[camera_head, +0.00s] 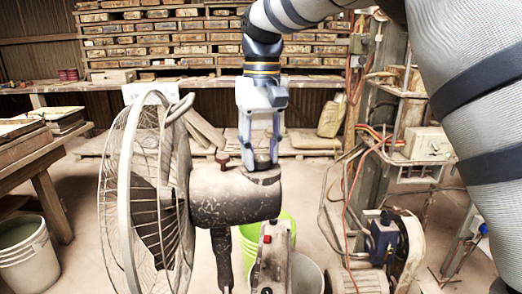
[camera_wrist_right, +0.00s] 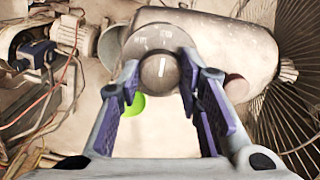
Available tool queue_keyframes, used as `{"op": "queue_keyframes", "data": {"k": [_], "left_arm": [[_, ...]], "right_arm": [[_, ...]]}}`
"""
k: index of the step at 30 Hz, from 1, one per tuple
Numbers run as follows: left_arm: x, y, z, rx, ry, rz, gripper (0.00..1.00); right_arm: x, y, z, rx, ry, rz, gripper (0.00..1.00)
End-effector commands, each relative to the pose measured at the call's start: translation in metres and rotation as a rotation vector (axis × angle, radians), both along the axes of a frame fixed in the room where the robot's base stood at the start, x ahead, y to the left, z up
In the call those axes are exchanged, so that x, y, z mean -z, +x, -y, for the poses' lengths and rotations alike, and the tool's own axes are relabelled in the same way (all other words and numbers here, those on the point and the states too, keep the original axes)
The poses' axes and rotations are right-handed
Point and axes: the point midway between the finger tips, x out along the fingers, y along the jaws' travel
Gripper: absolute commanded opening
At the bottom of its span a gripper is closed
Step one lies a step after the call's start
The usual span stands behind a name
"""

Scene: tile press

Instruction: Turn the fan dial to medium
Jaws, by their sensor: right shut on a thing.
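The fan (camera_head: 232,196) stands in the middle of the head view, with its wire cage to the left and a worn grey motor housing. The round dial (camera_wrist_right: 160,72) sits on the housing and has a short white mark; its setting cannot be read. My right gripper (camera_head: 262,154) points down onto the housing from above. In the right wrist view its purple-padded fingers (camera_wrist_right: 160,82) are shut on the dial, one on each side. In the head view the fingers hide most of the dial. My left gripper is not in view.
A small reddish-brown knob (camera_head: 222,157) stands on the housing beside my gripper, near the cage. A green bucket (camera_head: 246,243) is below the fan. Shelves of tiles (camera_head: 160,37) line the back wall. Cables and machinery (camera_head: 385,240) stand to the right.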

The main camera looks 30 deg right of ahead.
Motion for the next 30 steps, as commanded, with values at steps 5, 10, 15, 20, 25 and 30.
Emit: {"op": "queue_keyframes", "data": {"k": [5, 10, 15, 20, 25, 30], "left_arm": [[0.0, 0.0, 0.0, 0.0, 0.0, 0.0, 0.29], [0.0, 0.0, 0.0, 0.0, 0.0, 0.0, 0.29], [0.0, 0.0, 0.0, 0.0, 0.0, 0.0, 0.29], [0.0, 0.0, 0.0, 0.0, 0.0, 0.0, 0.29], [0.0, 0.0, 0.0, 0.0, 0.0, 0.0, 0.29], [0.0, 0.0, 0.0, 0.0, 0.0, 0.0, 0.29]], "right_arm": [[0.0, 0.0, 0.0, 0.013, 0.0, 0.0, 0.05], [0.0, 0.0, 0.0, 0.014, 0.001, -0.001, 0.05], [0.0, 0.0, 0.0, 0.013, 0.001, -0.001, 0.35], [0.0, 0.0, 0.0, 0.013, 0.0, -0.001, 0.53], [0.0, 0.0, 0.0, 0.013, 0.0, 0.0, 0.53], [-0.017, 0.002, 0.0, 0.013, 0.0, 0.005, 0.53]]}}
